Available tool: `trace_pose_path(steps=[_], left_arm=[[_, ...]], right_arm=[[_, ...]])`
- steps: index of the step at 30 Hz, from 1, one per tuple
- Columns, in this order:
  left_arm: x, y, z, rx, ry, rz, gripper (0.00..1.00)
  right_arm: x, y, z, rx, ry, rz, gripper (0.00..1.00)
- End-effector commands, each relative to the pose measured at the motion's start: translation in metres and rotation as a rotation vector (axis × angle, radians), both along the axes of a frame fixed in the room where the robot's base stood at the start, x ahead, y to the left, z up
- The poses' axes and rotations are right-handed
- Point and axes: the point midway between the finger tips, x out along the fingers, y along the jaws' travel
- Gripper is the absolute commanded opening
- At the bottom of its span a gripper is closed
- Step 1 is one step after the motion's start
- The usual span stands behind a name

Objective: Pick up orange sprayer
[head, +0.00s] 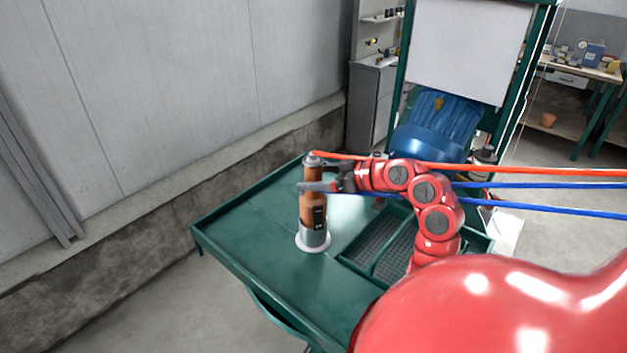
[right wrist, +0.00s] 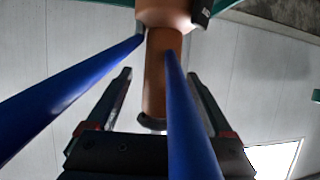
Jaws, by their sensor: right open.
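The orange sprayer (head: 313,212) stands upright on a white round base on the green table (head: 240,215) in the head view. It has a grey lower part and a grey cap, and a red-orange hose (head: 500,171) runs from its top to the right. My right gripper (head: 317,187) is at the upper part of the sprayer, coming from the right. In the right wrist view the sprayer's body (right wrist: 157,75) lies between the two open fingers (right wrist: 160,78). Whether a finger touches it I cannot tell. My left gripper is not in view.
Two blue hoses (head: 540,185) stretch right from near the arm and cross the wrist view. A divided black-bottomed tray (head: 375,245) is set in the table to the right of the sprayer. A large blue cylindrical part (head: 435,125) stands behind. The table's left side is clear.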

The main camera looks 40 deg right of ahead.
Motion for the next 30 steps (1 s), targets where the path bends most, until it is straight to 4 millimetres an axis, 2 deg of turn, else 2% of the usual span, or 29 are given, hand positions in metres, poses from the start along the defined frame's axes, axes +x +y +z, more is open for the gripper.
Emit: trace_pose_path(steps=[1, 3, 9, 15, 17, 27, 30], left_arm=[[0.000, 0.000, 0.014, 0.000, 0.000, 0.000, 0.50], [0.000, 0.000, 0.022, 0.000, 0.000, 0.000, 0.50], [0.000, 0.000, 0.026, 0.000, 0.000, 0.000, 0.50], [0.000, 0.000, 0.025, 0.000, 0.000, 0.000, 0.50], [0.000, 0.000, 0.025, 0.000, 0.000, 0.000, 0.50], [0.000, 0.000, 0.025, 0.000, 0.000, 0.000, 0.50], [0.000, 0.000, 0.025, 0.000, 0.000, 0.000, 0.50]], right_arm=[[0.008, 0.004, 0.002, 0.004, 0.004, 0.003, 0.86], [0.017, 0.008, -0.004, 0.004, 0.003, 0.004, 0.86], [0.034, 0.010, -0.014, 0.000, -0.001, -0.001, 0.86], [0.035, 0.010, -0.016, 0.000, -0.002, -0.001, 0.86], [0.035, 0.010, -0.016, 0.000, -0.002, -0.001, 0.77], [0.034, 0.010, -0.016, 0.001, -0.002, -0.001, 0.16], [0.034, 0.010, -0.016, 0.001, -0.002, -0.001, 0.00]])
